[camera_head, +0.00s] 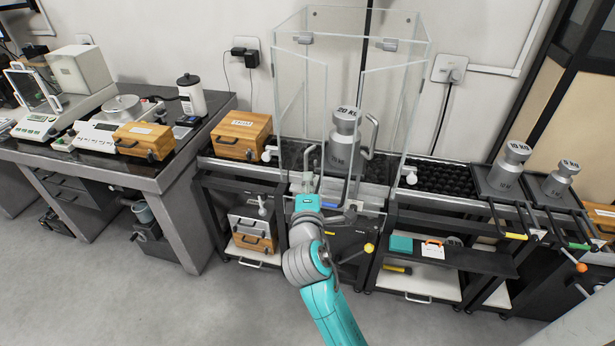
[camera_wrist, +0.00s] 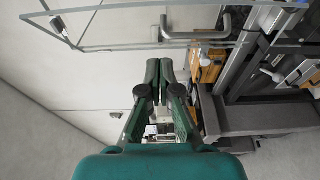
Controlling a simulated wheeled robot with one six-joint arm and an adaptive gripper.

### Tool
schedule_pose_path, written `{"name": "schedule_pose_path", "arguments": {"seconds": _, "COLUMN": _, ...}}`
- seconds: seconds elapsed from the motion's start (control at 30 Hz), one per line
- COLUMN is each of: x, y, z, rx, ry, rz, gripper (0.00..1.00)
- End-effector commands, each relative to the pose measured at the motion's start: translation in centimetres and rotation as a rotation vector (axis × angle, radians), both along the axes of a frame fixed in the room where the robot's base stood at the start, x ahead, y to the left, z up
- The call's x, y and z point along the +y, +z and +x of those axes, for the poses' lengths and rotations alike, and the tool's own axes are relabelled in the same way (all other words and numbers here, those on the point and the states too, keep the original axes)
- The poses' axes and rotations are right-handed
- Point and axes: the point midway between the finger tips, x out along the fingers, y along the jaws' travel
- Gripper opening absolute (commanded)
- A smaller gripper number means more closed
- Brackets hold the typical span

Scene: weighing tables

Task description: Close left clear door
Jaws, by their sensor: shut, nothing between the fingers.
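The clear enclosure (camera_head: 345,28) stands at the middle bench. Its left clear door (camera_head: 300,95) stands ajar, angled out from the frame, with a grey bar handle (camera_head: 309,160) low on it. The right clear door (camera_head: 386,95) also stands at an angle, with its own handle (camera_head: 374,130). My gripper (camera_head: 307,183) is at the lower part of the left door, close to its handle. In the wrist view my gripper (camera_wrist: 165,64) is shut and empty, below a bar handle (camera_wrist: 195,36) on a clear panel. I cannot tell whether the fingers touch the door.
A silver 20 KG weight (camera_head: 343,150) stands inside the enclosure. A wooden box (camera_head: 240,137) sits left of it. Two smaller weights stand on the right, one (camera_head: 508,170) nearer the enclosure. A dark bench (camera_head: 185,160) with balances is at left. The floor in front is clear.

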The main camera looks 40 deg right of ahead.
Motion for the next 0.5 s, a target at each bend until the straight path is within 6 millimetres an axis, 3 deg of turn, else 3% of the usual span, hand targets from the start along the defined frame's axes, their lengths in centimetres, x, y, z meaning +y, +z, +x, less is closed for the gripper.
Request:
{"name": "schedule_pose_path", "arguments": {"seconds": 0.4, "x": -4.9, "y": 0.0, "z": 6.1, "rx": -0.001, "ry": -0.001, "rz": 0.002, "gripper": 0.00}}
{"name": "schedule_pose_path", "arguments": {"seconds": 0.5, "x": -6.5, "y": 0.0, "z": 6.3, "rx": -0.001, "ry": -0.003, "rz": 0.002, "gripper": 0.00}}
